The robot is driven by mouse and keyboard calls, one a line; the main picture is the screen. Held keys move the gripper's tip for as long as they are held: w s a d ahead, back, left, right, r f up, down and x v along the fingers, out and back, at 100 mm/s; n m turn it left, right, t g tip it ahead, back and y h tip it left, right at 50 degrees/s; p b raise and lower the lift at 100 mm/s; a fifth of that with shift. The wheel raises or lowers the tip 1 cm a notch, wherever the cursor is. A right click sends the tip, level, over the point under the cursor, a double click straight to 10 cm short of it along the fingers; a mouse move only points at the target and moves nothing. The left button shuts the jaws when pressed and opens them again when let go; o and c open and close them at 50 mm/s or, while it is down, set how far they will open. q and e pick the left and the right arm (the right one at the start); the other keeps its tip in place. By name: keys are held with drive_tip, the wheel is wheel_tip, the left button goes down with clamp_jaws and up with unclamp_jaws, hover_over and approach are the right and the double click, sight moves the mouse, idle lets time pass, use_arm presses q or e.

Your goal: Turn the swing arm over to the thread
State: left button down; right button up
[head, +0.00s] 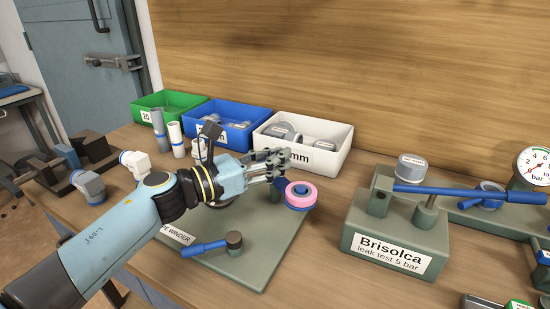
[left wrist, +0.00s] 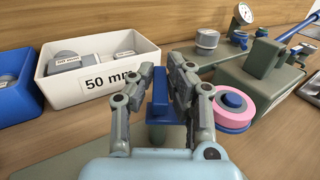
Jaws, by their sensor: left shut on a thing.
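The tape winder's green-grey base plate (head: 262,262) lies on the bench, with a pink tape roll (head: 300,192) on a blue hub at its far right. My left gripper (head: 278,166) reaches over the plate from the left, just beside the roll. In the left wrist view its fingers are closed around an upright blue piece (left wrist: 160,98), which I take for the swing arm's grip. The pink roll (left wrist: 234,106) shows just right of the fingers. The gripper covers much of the swing arm, and I cannot make out the thread. My right gripper is out of view.
A crank with a blue handle (head: 204,248) sits at the plate's front. Green (head: 171,103), blue (head: 226,123) and white (head: 302,132) bins stand behind. The leak-test stand (head: 395,238) with a blue lever (head: 455,193) is at right. White and grey fittings (head: 136,163) stand left.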

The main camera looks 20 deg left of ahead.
use_arm(q)
drive_tip(key=c, duration=1.3)
unclamp_jaws()
drive_tip(key=v, duration=1.2)
